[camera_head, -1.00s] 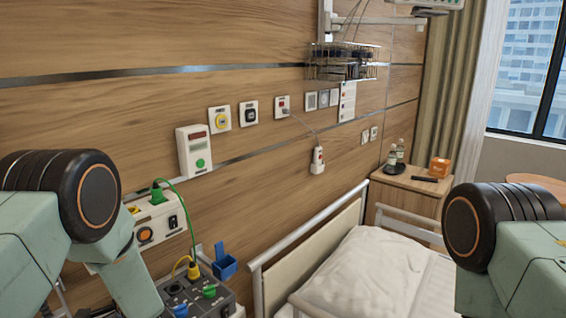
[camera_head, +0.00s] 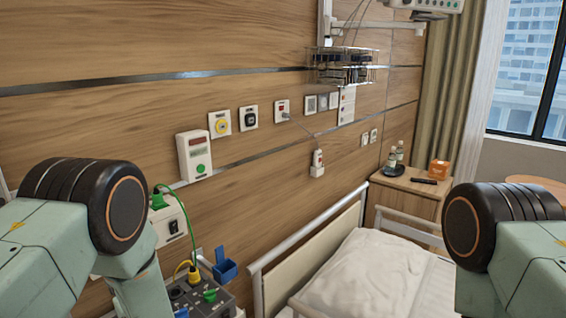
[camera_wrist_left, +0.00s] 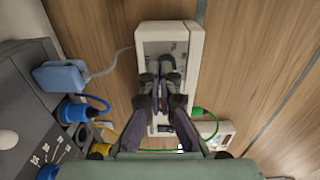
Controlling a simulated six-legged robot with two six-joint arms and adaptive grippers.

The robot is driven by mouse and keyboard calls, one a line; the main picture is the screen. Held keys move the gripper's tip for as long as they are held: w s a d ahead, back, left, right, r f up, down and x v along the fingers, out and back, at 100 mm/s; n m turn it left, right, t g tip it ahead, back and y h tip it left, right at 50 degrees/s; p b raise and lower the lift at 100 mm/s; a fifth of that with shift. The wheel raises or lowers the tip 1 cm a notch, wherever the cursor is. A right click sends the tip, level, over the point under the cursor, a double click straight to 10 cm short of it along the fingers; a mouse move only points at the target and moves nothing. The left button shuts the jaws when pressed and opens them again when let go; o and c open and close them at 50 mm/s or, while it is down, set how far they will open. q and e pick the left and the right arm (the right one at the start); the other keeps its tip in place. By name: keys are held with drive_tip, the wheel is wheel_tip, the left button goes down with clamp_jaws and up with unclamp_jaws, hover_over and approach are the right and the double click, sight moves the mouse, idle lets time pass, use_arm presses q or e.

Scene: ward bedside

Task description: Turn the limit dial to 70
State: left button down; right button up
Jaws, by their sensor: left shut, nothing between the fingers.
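A cream wall box (camera_wrist_left: 188,45) fills the middle of the left wrist view. My left gripper (camera_wrist_left: 161,88) is in front of its face, shut with nothing in it. The fingers cover much of the face, so I cannot read a dial there or tell whether they touch it. In the head view the box (camera_head: 172,228) is partly behind my left arm; its black switch shows. A dark panel (camera_wrist_left: 85,165) at lower left in the left wrist view carries white scale marks and a pale knob (camera_wrist_left: 8,140). My right gripper is out of view.
A green cable (camera_head: 181,205) hangs from the box. A yellow plug (camera_head: 193,272) and blue holder (camera_head: 224,265) are close by. A white alarm unit (camera_head: 194,155) is on the wall above. The bed (camera_head: 365,270) stands to the right.

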use_arm(q)
drive_tip(key=shift+v, duration=0.85)
drive_tip(key=w+a+n+b, duration=0.3)
drive_tip(key=a+n+b, duration=0.2)
drive_tip(key=n+b, duration=0.1)
drive_tip(key=shift+r+b, duration=0.4)
drive_tip(key=shift+w, duration=0.2)
